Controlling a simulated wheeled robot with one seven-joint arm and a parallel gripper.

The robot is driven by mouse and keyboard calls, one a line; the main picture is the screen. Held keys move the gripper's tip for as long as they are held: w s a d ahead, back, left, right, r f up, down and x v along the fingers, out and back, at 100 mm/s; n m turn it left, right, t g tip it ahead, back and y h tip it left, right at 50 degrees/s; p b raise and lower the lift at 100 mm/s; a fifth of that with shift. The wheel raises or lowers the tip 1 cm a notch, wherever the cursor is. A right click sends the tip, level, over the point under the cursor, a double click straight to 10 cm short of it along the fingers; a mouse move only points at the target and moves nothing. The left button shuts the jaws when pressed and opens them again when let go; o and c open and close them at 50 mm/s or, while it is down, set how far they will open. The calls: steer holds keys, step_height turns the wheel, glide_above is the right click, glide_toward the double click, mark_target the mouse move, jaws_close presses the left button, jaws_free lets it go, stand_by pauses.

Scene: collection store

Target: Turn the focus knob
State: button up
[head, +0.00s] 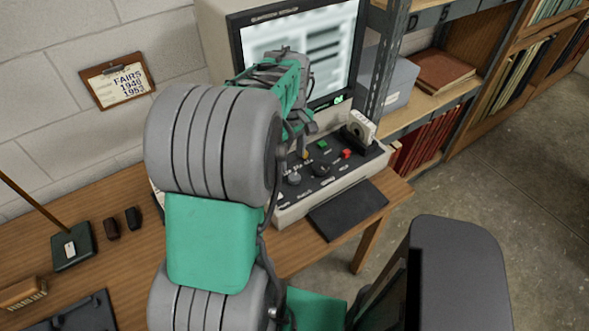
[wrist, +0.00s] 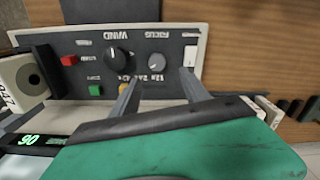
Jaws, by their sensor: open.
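The focus knob (wrist: 155,62) is a small grey round knob under the printed word FOCUS on the dark control panel (wrist: 180,85) in the wrist view. In the head view the grey knob (head: 294,179) sits at the left of the panel's near part. My gripper (wrist: 160,76) is open and empty, with its two fingers pointing at the panel. In the wrist view the fingertips appear on either side of the focus knob, apart from it; their height above it is hard to tell. In the head view my arm hides much of the gripper. The reader's screen (head: 310,45) shows a blurred page.
Beside the focus knob is a larger black WIND knob (wrist: 117,58). A red button (wrist: 68,60), a green button (wrist: 96,90) and a yellow control (wrist: 124,87) are close by. A film reel (head: 360,128) stands at the panel's right. Metal shelving (head: 385,70) rises behind it.

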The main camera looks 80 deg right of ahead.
mark_target(294, 177)
steer(key=f, duration=0.5)
steer(key=f+p, duration=0.1)
steer(key=f, duration=0.2)
steer(key=shift+s, duration=0.4)
steer(key=shift+r, duration=0.1)
steer(key=shift+c, duration=0.4)
jaws_close()
